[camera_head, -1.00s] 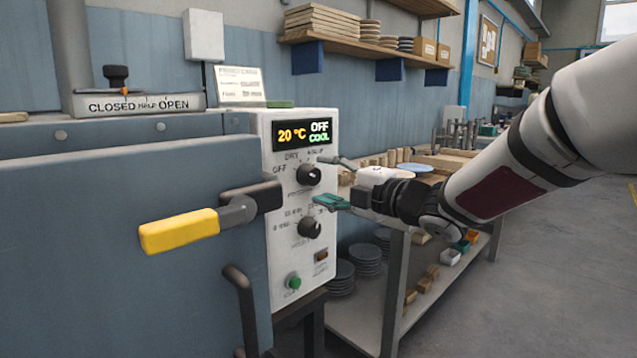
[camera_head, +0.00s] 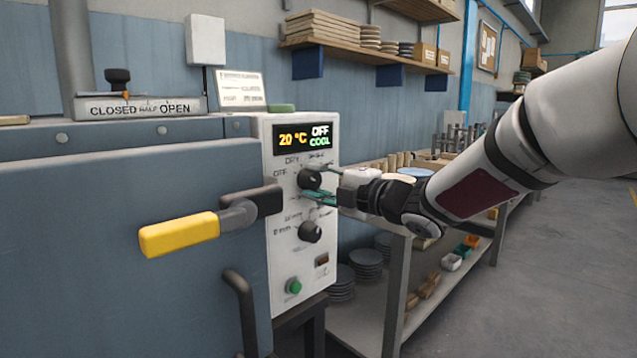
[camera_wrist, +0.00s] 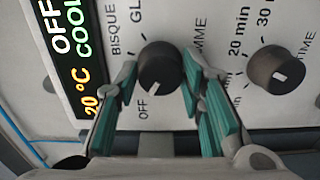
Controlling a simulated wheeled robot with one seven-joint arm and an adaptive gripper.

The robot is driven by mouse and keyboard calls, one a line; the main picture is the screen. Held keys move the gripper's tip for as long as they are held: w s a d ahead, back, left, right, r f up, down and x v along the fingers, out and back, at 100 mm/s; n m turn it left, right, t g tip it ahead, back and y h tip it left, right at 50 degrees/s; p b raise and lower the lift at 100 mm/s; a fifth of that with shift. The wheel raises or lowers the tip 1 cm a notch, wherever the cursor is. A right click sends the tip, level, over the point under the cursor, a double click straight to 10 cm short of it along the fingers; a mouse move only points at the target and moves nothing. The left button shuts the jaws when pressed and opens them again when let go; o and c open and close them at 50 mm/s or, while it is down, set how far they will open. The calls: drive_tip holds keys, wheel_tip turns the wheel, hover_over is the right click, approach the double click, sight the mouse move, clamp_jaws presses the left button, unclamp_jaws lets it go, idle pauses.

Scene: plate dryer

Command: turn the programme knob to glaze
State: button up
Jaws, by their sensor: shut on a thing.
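The programme knob (camera_head: 309,178) is a round black knob on the white control panel (camera_head: 283,262), just below the display. In the wrist view, the programme knob (camera_wrist: 160,66) has its white mark toward OFF. The word BISQUE and a partly hidden "GL" label stand around its dial. My gripper (camera_head: 322,184) is at the knob from the right. In the wrist view, the green-padded fingers of my gripper (camera_wrist: 159,72) are on either side of the knob, shut on it. The display (camera_head: 303,136) reads 20 °C, OFF and COOL.
A second black knob, the time knob (camera_head: 310,231), sits just below, close to my fingers. A green button (camera_head: 293,286) is lower on the panel. A yellow door handle (camera_head: 180,234) sticks out at the left. A shelf table (camera_head: 395,285) stands behind my arm.

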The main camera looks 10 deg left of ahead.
drive_tip(key=m+p, duration=0.2)
drive_tip(key=m, duration=0.1)
drive_tip(key=m+p, duration=0.3)
drive_tip(key=m, duration=0.1)
drive_tip(key=m+p, duration=0.3)
drive_tip(key=m, duration=0.1)
drive_tip(key=m+p, duration=0.3)
drive_tip(key=shift+m, duration=0.4)
drive_tip(key=m+p, duration=0.4)
drive_tip(key=shift+m, duration=0.3)
drive_tip(key=shift+f+m+p, duration=0.1)
drive_tip(key=shift+m+p, duration=1.4)
drive_tip(key=shift+m, duration=0.7)
